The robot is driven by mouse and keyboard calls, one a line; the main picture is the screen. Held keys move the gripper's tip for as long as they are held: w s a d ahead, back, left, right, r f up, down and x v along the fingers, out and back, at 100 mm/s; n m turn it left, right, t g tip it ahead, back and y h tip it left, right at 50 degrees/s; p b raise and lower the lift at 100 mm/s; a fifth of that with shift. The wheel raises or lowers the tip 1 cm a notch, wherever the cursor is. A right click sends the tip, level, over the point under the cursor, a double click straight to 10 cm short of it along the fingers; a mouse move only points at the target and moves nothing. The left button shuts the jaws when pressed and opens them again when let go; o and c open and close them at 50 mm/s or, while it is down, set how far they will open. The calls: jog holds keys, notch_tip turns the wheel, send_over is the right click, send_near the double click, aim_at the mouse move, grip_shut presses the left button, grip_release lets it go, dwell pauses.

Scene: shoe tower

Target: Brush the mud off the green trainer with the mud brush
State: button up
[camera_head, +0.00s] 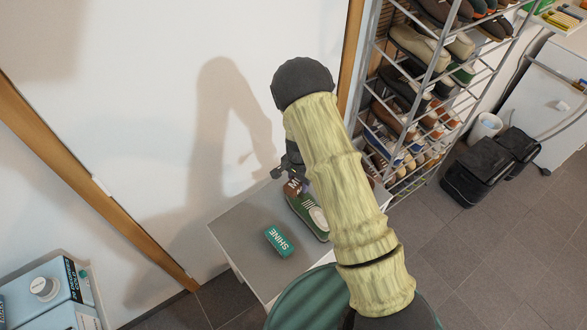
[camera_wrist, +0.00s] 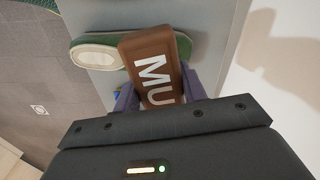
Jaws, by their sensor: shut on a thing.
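My gripper (camera_wrist: 158,92) is shut on the mud brush (camera_wrist: 153,60), a brown block with white letters of which "MU" shows. The green trainer (camera_wrist: 96,57) lies just beyond the brush in the wrist view, its pale oval part facing the camera. The brush covers part of the trainer there; I cannot tell whether they touch. In the head view the green trainer (camera_head: 305,214) lies on a grey-topped table (camera_head: 232,224), partly hidden by my arm. My gripper (camera_head: 284,172) is at the trainer's far end there, and a small brown part of the brush shows beside it.
A teal "SHINE" block (camera_head: 279,241) lies on the table, left of the trainer. A tall metal shoe rack (camera_head: 440,75) full of shoes stands at the right. A wall (camera_head: 150,110) is close behind the table. Dark bags (camera_head: 485,168) and a white bin (camera_head: 486,126) stand on the floor.

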jog(key=s+d+n, duration=0.4)
jog(key=d+n, duration=0.4)
jog(key=d, duration=0.2)
jog(key=shift+d+r+n, duration=0.35)
jog(key=shift+r+n, duration=0.05)
jog(key=shift+r, duration=0.05)
